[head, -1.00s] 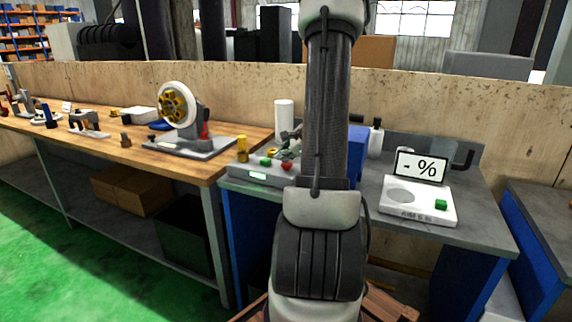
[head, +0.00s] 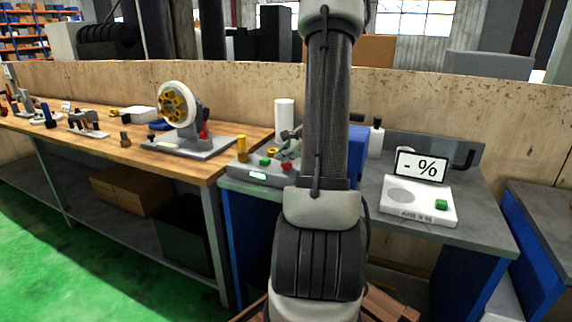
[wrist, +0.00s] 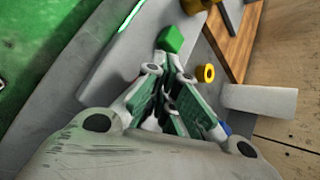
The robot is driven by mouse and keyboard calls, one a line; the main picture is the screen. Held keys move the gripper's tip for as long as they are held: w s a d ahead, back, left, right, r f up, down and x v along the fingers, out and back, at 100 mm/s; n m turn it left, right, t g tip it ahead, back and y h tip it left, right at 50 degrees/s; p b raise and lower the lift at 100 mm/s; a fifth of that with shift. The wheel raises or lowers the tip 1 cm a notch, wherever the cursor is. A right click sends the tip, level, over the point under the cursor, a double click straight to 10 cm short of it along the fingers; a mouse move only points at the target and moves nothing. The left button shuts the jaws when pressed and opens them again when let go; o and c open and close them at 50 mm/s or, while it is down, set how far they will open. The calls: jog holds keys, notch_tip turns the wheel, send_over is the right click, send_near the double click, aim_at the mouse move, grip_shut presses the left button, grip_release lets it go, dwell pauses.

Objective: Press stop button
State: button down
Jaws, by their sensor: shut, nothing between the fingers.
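The red button (head: 287,167), which looks like the stop button, sits on the front right of a grey control panel (head: 248,172). A green button (head: 264,161) is to its left; it also shows in the wrist view (wrist: 171,40), just beyond the fingertips. My gripper (head: 290,149) is small and partly hidden behind my arm in the head view, close above and behind the red button. In the wrist view my gripper (wrist: 167,72) is shut and empty, pointing at the panel. The red button is not visible there. I cannot tell whether the fingertips touch anything.
A yellow post (head: 242,149) and a yellow ring (wrist: 206,73) stand on the panel. A white cylinder (head: 284,114) stands behind it. A chuck-like fixture (head: 180,106) is on the wooden bench to the left. A white gauge unit with a display (head: 420,167) is to the right.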

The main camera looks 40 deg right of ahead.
jog(key=shift+s+d+f, duration=0.1)
jog(key=shift+s+d, duration=0.05)
jog(key=shift+d, duration=0.15)
jog(key=shift+d+r, duration=0.2)
jog(key=shift+r, duration=0.55)
notch_tip(320, 180, up, 3)
jog(key=shift+f, duration=0.15)
jog(key=shift+r, duration=0.45)
jog(key=shift+a, duration=0.2)
